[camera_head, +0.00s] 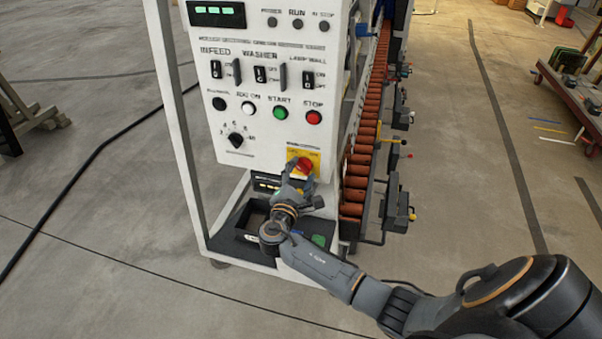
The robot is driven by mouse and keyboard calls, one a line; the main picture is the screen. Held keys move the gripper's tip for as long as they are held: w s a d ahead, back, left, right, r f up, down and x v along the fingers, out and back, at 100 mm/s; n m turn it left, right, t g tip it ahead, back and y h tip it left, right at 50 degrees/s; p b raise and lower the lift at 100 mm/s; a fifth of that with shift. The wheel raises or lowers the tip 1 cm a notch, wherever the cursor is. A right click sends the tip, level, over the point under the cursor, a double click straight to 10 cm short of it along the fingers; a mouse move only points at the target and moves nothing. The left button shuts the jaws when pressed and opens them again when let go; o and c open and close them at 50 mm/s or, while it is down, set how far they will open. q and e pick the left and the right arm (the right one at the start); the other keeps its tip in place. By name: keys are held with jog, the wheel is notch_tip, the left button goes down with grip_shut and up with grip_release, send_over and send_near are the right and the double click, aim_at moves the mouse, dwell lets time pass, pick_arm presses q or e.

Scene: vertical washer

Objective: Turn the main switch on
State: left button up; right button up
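The main switch (306,165) is a red rotary knob on a yellow plate, low on the right side of the white control panel (270,150). My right arm reaches in from the lower right, and my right gripper (300,175) is at the knob's lower edge. The fingers overlap the lower part of the switch in the picture. I cannot tell whether they touch or grip it, or how far apart they are. The knob's exact angle is too small to read. My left gripper is not in view.
The panel also carries green START (280,113) and red STOP (314,117) buttons and a black dial (235,140). A roller conveyor (362,150) runs behind on the right. A black cable (95,160) lies on the open floor at left. A cart (575,90) stands far right.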

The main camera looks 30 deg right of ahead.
jog(key=c, duration=0.6)
jog(key=shift+f+m+b, duration=0.2)
jog(key=shift+m+b, duration=0.4)
jog(key=shift+b, duration=0.25)
jog(key=shift+f+m+b, duration=0.15)
jog(key=shift+m+b, duration=4.1)
jog(key=shift+b, duration=1.2)
jog(key=shift+f+m+b, duration=0.1)
jog(key=shift+m+b, duration=4.15)
jog(key=shift+b, duration=1.2)
jog(key=o, duration=1.2)
jog(key=shift+c, duration=0.2)
jog(key=shift+r, duration=0.1)
